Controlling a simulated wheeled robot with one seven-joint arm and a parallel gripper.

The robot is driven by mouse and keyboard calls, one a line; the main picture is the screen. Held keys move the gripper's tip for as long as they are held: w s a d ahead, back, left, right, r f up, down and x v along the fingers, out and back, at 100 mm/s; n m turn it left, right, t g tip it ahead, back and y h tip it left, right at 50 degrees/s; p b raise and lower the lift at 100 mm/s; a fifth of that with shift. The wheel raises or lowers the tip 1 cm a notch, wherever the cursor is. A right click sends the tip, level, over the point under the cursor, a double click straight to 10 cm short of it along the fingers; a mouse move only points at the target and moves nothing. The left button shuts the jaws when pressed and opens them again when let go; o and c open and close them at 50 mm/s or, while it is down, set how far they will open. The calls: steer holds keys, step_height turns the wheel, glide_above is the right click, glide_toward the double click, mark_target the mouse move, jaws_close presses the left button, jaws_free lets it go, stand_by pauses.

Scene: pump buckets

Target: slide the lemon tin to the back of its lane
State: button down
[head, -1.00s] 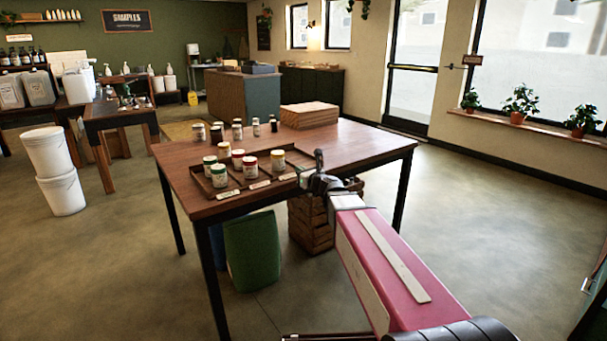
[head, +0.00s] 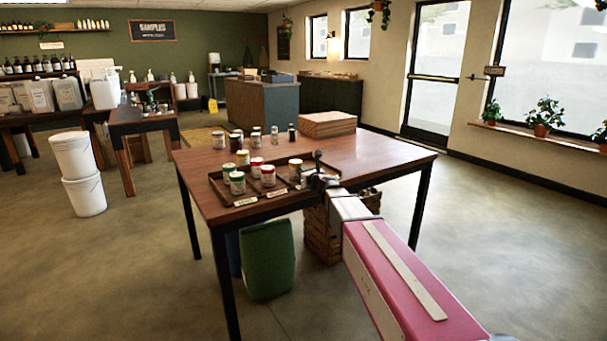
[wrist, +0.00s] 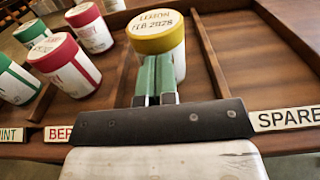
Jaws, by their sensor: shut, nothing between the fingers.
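The lemon tin (wrist: 158,32), white with a yellow lid reading LEMON FEB 2028, stands upright in a lane of the wooden tray (wrist: 262,62). It also shows in the head view (head: 295,170). My gripper (wrist: 157,72) is shut and empty, its green fingers directly in front of the tin's near side. The fingertips overlap the tin in the wrist view, so I cannot tell whether they touch it. My gripper is also in the head view (head: 318,166), at the tray's right. The lemon lane's label is hidden behind my gripper.
Red-lidded tins (wrist: 66,60) and green-lidded tins (wrist: 12,80) stand in lanes to the left. The lane marked SPARE (wrist: 288,118) is empty in its visible part. More jars (head: 275,135) and a wooden box (head: 328,123) stand farther back on the table (head: 375,155).

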steer(key=x, duration=1)
steer(key=shift+w+a, duration=0.2)
steer(key=shift+w, duration=0.05)
steer(key=shift+s, duration=0.1)
steer(key=shift+s+d, duration=0.1)
steer(key=shift+s, duration=0.05)
